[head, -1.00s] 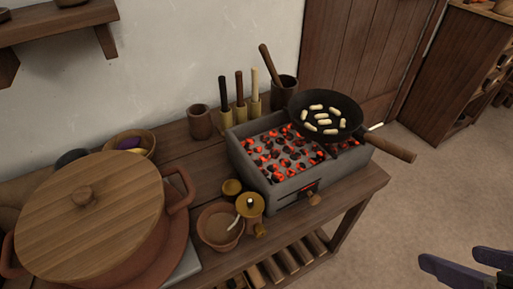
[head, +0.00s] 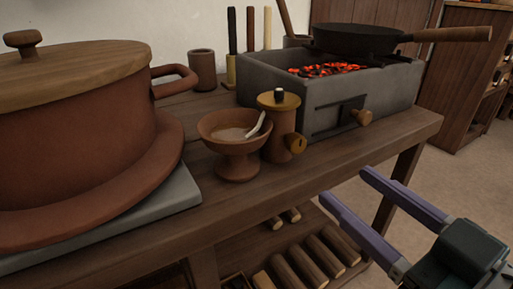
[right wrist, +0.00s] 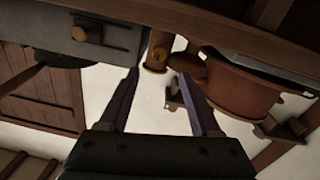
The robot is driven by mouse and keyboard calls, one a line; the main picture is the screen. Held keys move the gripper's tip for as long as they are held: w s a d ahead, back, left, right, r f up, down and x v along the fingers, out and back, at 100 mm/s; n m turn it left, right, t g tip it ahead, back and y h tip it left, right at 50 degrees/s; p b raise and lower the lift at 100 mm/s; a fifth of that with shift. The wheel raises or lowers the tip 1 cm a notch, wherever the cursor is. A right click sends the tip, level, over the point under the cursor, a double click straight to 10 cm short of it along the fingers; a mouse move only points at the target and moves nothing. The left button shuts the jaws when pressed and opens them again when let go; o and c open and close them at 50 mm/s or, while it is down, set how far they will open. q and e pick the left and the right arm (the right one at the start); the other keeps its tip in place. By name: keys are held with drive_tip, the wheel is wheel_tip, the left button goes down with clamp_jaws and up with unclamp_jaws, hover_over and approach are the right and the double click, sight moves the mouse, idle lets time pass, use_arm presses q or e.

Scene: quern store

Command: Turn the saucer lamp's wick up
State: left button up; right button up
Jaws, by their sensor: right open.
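The saucer lamp appears as a footed clay saucer (head: 235,130) with a pale curved strip, which looks like the wick (head: 257,125), lying over its rim. Right beside it is a clay cylinder (head: 278,130) with a brass cap, a dark-tipped stub on top and a round brass knob (head: 296,143) on its side. I cannot tell whether the two are joined. My right gripper (head: 345,185) is open and empty, in front of the table edge, apart from the knob. In the right wrist view the knob (right wrist: 158,56) shows beyond and between the fingertips. My left gripper is not in view.
A brazier (head: 400,95) with glowing coals and a pan (head: 358,38) stands to the right. Its small front knob (head: 362,117) sticks out. A big lidded pot (head: 75,140) stands left.

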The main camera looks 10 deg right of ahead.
sight(299, 146)
drive_tip(key=b+x, duration=0.1)
drive_tip(key=x, duration=0.9)
clamp_jaws()
idle(0.4)
